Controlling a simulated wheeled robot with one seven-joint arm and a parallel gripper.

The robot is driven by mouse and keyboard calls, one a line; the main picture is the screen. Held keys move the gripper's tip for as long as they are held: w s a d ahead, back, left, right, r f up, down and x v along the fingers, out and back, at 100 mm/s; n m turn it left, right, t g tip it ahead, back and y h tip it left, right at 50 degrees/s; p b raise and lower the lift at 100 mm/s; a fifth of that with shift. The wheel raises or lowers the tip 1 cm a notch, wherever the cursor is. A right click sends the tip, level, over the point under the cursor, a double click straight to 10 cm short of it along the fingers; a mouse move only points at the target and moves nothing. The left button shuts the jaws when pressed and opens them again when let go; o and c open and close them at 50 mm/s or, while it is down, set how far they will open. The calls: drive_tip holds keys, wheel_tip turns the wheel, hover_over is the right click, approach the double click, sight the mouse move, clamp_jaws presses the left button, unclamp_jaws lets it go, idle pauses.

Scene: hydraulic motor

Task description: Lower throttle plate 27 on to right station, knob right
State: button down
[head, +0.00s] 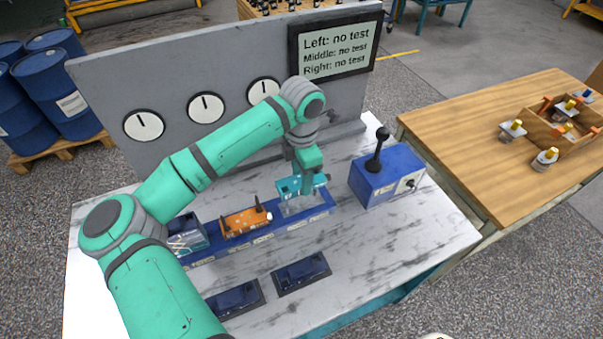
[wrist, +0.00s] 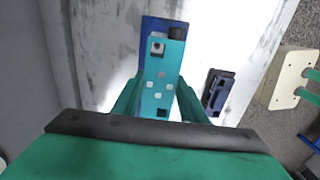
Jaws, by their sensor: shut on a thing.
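My gripper (head: 308,192) is shut on a teal throttle plate (head: 287,187) over the right end of the long blue manifold (head: 262,231). In the wrist view the plate (wrist: 160,88) lies between the two teal fingers, its pale dots facing the camera. A dark square piece (wrist: 177,33) shows at its far end; I cannot tell if this is the knob. A pale grey surface (head: 297,206) shows just under the plate at the right station. I cannot tell whether the plate touches it. The plate's number is not readable.
An orange valve block (head: 246,221) sits at the middle station and a blue-grey block (head: 187,234) at the left. A blue lever box (head: 386,177) stands right of the manifold. Two dark blue trays (head: 301,272) lie in front. The gauge panel (head: 230,75) stands behind.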

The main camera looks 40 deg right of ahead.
hover_over(301, 203)
drive_tip(key=shift+f, duration=2.2)
drive_tip(key=shift+d+f, duration=0.1)
drive_tip(key=shift+f, duration=1.4)
drive_tip(key=shift+s, duration=0.1)
drive_tip(key=shift+f, duration=0.4)
drive_tip(key=shift+f, duration=0.2)
